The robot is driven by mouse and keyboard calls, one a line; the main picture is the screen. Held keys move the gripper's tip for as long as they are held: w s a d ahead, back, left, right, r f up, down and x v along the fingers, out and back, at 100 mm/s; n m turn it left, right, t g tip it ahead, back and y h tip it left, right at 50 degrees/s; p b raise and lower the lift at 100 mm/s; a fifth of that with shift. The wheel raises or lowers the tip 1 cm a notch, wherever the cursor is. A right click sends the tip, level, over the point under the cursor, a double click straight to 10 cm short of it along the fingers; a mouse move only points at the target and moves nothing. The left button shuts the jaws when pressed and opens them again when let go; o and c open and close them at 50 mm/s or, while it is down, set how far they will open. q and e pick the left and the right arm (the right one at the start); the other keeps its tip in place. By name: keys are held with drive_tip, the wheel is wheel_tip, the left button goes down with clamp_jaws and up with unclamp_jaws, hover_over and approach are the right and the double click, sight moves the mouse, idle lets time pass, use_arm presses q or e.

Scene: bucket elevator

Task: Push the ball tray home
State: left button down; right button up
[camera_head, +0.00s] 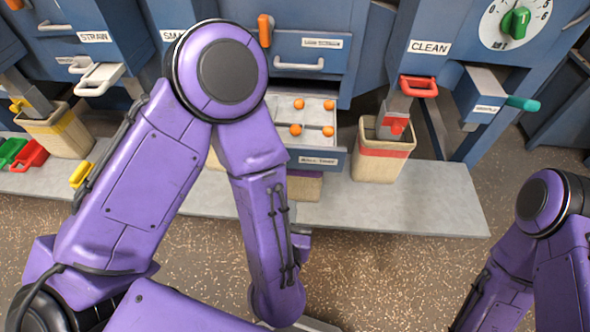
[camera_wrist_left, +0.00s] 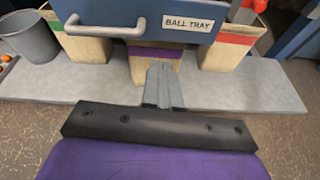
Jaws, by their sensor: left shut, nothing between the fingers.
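The ball tray is a blue drawer standing pulled out of the cabinet, with several orange balls on its pale inside (camera_head: 314,117). Its labelled front (camera_head: 335,158) faces me. In the left wrist view the ball tray's front (camera_wrist_left: 230,10) fills the top, with a silver bar handle (camera_wrist_left: 105,27) left of the label. My left gripper (camera_wrist_left: 164,72) is shut and empty, its fingers pointing toward the area under the tray front, right of the handle. They appear apart from it. In the head view my left arm largely hides this gripper. My right gripper is out of view; only its arm shows.
A purple-banded bin (camera_wrist_left: 153,60) stands below the tray. A red-banded bin (camera_head: 383,155) stands to the right, under the red CLEAN handle (camera_head: 419,87). A closed drawer (camera_head: 300,52) sits above the tray. The grey platform (camera_head: 430,195) is clear at its right end.

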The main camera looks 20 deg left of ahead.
use_arm(q)
drive_tip(key=n, duration=0.1)
approach(296, 161)
drive_tip(key=x, duration=0.6)
drive_tip(key=shift+w+f+b, duration=0.1)
drive_tip(key=shift+w+b, duration=0.1)
drive_tip(key=shift+b, duration=0.2)
drive_tip(key=shift+w+a, duration=0.1)
